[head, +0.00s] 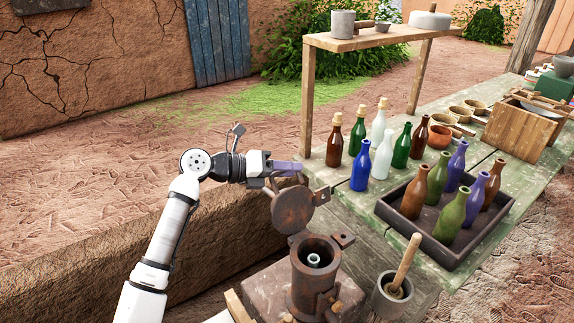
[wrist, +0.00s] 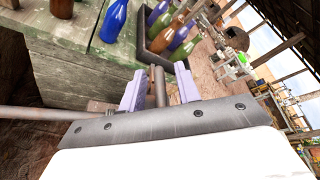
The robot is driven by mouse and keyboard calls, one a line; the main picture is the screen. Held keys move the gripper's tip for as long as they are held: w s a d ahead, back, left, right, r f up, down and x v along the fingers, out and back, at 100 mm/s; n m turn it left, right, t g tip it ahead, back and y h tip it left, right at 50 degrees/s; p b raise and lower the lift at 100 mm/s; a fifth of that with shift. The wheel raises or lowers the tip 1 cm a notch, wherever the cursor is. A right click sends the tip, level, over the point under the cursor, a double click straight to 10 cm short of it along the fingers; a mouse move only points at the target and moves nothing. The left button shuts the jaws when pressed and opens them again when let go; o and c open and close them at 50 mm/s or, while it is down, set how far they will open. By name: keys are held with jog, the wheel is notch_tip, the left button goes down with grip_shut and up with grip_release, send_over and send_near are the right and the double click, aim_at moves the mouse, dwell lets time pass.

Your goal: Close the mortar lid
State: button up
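The mortar (head: 315,273) is a rusty brown metal cylinder on a block at the bottom centre of the head view. Its round lid (head: 292,210) stands open, tilted up on the far side of the mouth, with a tab at its upper right. A small pale piece shows inside the mouth. My gripper (head: 298,170) is just above and behind the raised lid. In the wrist view my gripper (wrist: 159,90) has its two purple fingers apart, with a narrow brown metal part between them. I cannot tell whether either finger touches it.
A stone cup with a pestle (head: 392,292) stands right of the mortar. Several bottles stand on the green table (head: 345,205), and others sit in a dark tray (head: 440,252). A wooden shelf (head: 355,42) rises behind. A clay wall lies under my arm.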

jog(key=shift+d, duration=0.1)
grip_shut()
jog(key=shift+f+b, duration=0.1)
jog(key=shift+b, duration=0.2)
jog(key=shift+s+d, duration=0.15)
